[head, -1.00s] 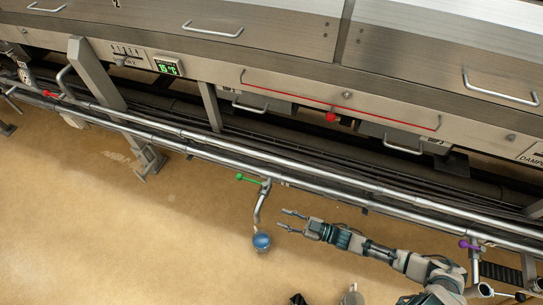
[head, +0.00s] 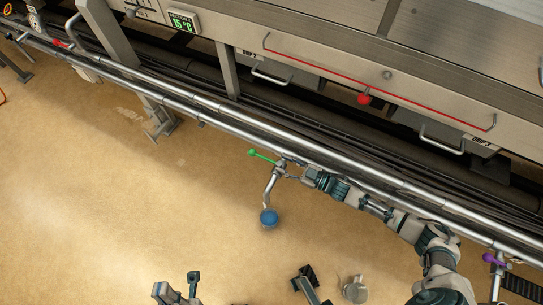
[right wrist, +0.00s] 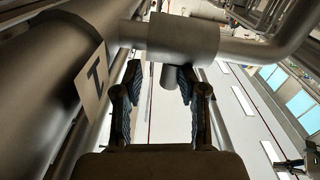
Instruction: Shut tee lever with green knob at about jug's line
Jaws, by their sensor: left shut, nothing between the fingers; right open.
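The lever with the green knob (head: 252,153) sticks out to the left from the tee (head: 281,163) on the front pipe. A bent spout hangs from the tee, with the blue jug (head: 268,218) at its lower end. My right gripper (head: 291,177) is open just right of the tee and spout. In the right wrist view its two fingers (right wrist: 155,88) stand apart below a thick metal tee body (right wrist: 183,38), with a short stub beyond and between the tips. The green knob is not seen there. My left gripper (head: 193,277) is shut at the bottom edge, far from the lever.
A red-knobbed lever (head: 61,43) sits far left on the pipes, a purple-knobbed one (head: 493,259) at lower right. The steel hood (head: 330,70) with a red rail overhangs behind. A T plate (right wrist: 95,82) hangs left of my right fingers. Tan floor in front is mostly clear.

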